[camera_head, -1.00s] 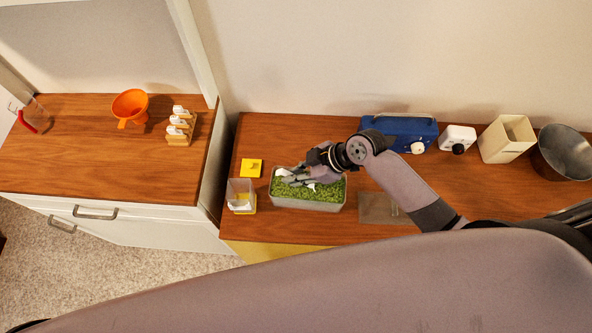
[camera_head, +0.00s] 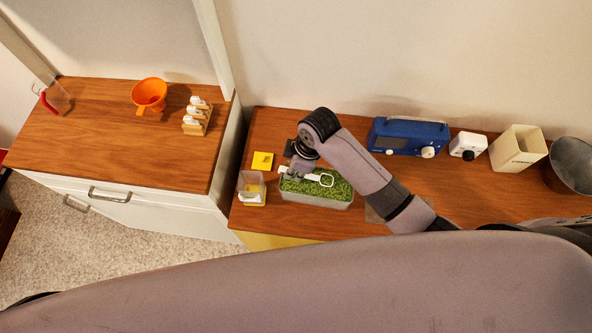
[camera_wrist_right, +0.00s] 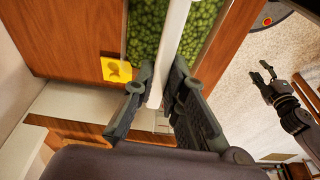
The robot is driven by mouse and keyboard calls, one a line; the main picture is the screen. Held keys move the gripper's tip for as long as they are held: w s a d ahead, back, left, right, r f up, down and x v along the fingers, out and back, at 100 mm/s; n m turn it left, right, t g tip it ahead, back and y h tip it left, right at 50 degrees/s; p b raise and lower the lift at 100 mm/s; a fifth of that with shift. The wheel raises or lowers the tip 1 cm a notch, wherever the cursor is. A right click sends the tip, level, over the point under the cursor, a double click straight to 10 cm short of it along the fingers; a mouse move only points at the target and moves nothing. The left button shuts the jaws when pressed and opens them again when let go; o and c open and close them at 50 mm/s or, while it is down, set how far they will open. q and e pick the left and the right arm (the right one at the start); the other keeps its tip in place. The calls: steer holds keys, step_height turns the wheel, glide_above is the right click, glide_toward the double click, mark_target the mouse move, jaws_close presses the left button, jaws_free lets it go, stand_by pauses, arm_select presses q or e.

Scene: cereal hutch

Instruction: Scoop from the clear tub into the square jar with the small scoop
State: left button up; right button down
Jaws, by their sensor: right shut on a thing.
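The clear tub (camera_head: 318,204) holds green pellets and stands near the counter's front. The small square jar (camera_head: 245,198) stands just left of it, open, with something yellow and pale at its bottom. My right gripper (camera_head: 298,168) is over the tub's left end, shut on the white small scoop (camera_head: 324,180). The scoop's square-ended part lies over the pellets; I cannot tell its load. In the wrist view my right gripper (camera_wrist_right: 160,85) grips the scoop's white shaft (camera_wrist_right: 172,45) above the tub. My left gripper (camera_wrist_right: 266,76) shows there, apart from everything, its fingers spread.
A yellow square (camera_head: 263,161) lies behind the jar. A blue radio (camera_head: 408,136), a white timer (camera_head: 467,146), a cream box (camera_head: 517,148) and a metal pot (camera_head: 572,165) stand at right. An orange funnel (camera_head: 149,95) and a small rack (camera_head: 197,117) stand on the left cabinet.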

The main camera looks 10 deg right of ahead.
steer(key=shift+g+h, duration=0.3)
steer(key=shift+h, duration=0.6)
steer(key=shift+w+a+r, duration=0.1)
steer(key=shift+a+r, duration=0.05)
steer(key=shift+r, duration=1.3)
steer(key=shift+a+r, duration=0.15)
steer(key=shift+r, duration=1.3)
